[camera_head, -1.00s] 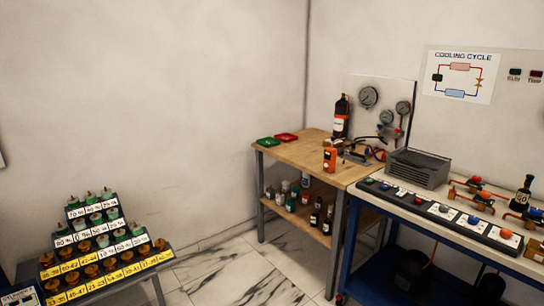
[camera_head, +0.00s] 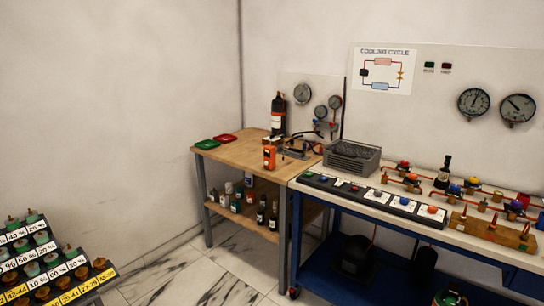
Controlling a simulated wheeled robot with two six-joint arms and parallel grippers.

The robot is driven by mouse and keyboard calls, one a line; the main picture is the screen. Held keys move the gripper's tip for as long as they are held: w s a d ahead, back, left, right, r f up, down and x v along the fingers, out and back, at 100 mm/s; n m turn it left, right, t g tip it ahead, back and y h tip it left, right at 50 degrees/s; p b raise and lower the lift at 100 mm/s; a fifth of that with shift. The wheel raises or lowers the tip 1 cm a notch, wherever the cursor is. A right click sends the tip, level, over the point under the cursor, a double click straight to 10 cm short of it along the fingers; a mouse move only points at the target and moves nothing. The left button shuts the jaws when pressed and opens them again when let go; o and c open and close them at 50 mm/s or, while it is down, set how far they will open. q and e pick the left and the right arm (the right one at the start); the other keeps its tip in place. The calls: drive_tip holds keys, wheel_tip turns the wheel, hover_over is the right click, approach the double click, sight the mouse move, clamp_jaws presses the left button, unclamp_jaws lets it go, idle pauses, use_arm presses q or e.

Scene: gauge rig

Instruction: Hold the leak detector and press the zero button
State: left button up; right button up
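The orange handheld device (camera_head: 269,158), which looks like the leak detector, stands upright on the wooden workbench (camera_head: 235,152), near its front edge. A dark part shows at its top; its buttons are too small to make out, so I cannot tell which is the zero button. Neither of my grippers shows in the head view.
A black bottle (camera_head: 278,115) stands behind the device. A blue-framed rig table (camera_head: 345,205) with valves and gauges adjoins on the right. A stepped rack (camera_head: 45,265) stands lower left. Marble floor is clear between.

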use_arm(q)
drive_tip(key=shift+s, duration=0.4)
